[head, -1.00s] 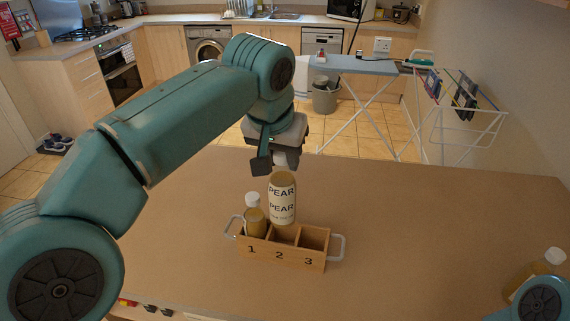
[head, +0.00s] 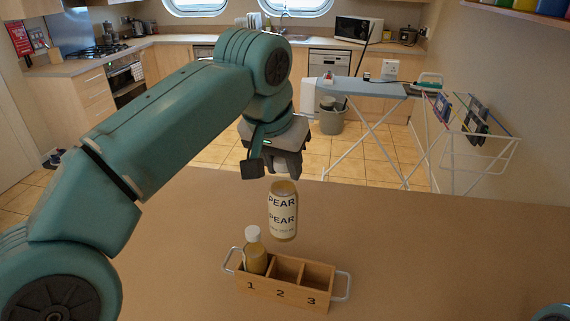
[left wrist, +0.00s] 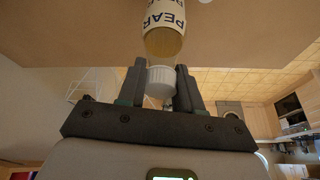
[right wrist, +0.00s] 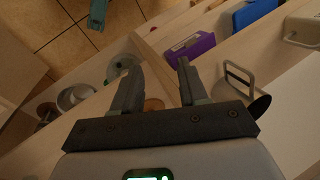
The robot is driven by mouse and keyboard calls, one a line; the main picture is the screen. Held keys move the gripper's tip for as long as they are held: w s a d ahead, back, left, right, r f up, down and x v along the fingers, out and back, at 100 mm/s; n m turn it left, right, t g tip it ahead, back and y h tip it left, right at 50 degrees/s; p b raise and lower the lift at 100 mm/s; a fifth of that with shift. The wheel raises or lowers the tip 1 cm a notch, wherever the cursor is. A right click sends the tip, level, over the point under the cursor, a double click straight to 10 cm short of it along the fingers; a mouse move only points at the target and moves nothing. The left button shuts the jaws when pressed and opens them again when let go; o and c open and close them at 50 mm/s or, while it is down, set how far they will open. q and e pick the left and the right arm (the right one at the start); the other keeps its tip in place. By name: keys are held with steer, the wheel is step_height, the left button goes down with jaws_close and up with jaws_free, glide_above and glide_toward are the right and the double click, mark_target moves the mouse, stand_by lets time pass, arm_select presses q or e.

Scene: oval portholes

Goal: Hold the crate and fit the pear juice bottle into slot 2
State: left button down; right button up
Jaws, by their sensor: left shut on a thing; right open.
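The pear juice bottle (head: 283,212) hangs upright in the head view, with a PEAR label. My left gripper (head: 284,172) is shut on its white cap (left wrist: 160,82); in the left wrist view the fingers (left wrist: 160,75) close on the cap from both sides. The wooden crate (head: 285,291) stands on the table below, with slots numbered 1, 2 and 3. Slot 1 holds a smaller white-capped bottle (head: 255,254). Slots 2 and 3 look empty. The pear bottle's base shows clear of the crate. My right gripper (right wrist: 158,80) is open with nothing between its fingers.
The crate has a pale handle at each end, the right one (head: 343,286) fully clear. The brown table (head: 440,240) is bare around it. In the right wrist view a purple box (right wrist: 190,47), a blue item (right wrist: 253,13) and several other things lie beneath the gripper.

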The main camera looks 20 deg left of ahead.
arm_select(q)
steer(key=shift+s+d+f, duration=0.1)
steer(key=shift+s+f, duration=0.15)
steer(key=shift+s, duration=0.1)
arm_select(e)
steer(key=shift+w+d+f, duration=0.1)
steer(key=shift+w+f, duration=0.05)
steer(key=shift+w, duration=0.1)
